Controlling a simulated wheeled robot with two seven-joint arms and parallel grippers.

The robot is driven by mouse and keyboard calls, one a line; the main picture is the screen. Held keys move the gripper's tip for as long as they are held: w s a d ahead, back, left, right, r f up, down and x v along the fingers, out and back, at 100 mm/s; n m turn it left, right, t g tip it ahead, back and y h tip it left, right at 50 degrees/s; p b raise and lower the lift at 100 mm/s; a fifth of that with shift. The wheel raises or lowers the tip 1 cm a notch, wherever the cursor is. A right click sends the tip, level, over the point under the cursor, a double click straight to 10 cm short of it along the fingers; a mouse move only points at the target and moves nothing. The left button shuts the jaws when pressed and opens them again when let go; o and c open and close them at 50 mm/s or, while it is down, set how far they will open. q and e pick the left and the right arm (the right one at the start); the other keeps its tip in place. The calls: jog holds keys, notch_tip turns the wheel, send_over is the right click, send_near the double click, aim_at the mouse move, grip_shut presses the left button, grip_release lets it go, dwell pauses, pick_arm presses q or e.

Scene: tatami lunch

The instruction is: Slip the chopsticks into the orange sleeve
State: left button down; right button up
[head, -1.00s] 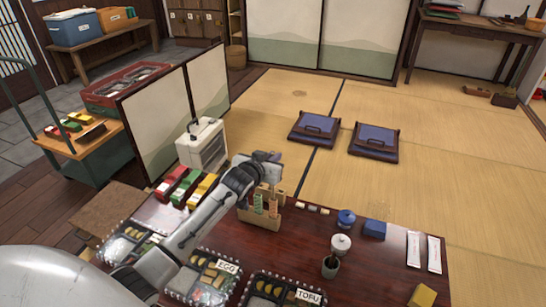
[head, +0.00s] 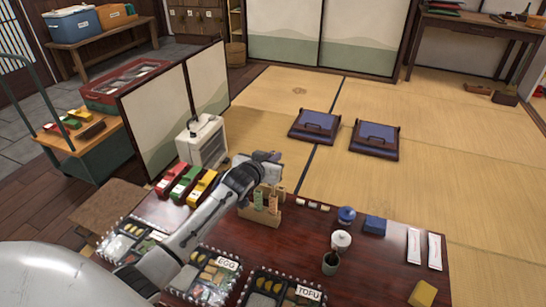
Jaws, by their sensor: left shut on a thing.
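My left gripper (head: 268,158) is above the back edge of the dark red table, over a wooden stand (head: 262,218). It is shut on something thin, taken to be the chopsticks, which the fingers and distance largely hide. The stand holds a few upright narrow sleeves. A green one (head: 258,200) shows at the left, others beside it. I cannot pick out the orange sleeve surely at this size. My left arm passes in front of the table's left part. My right gripper is not in view.
Bento boxes with EGG (head: 228,264) and TOFU (head: 308,293) labels line the front. Red, green and yellow cases (head: 203,187) stand at the back left.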

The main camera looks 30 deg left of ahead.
pick_arm(q)
jog(key=shift+f, duration=0.2)
jog(key=shift+f+b, duration=0.5)
jog(key=shift+f, duration=0.2)
jog(key=shift+f, duration=0.15)
dwell(0.4)
jog(key=shift+f+b, duration=0.55)
jog(key=shift+f, duration=0.2)
jog(key=shift+f, duration=0.2)
jog(key=shift+f, duration=0.15)
jog(key=shift+f+b, duration=0.65)
jog(key=shift+f, duration=0.1)
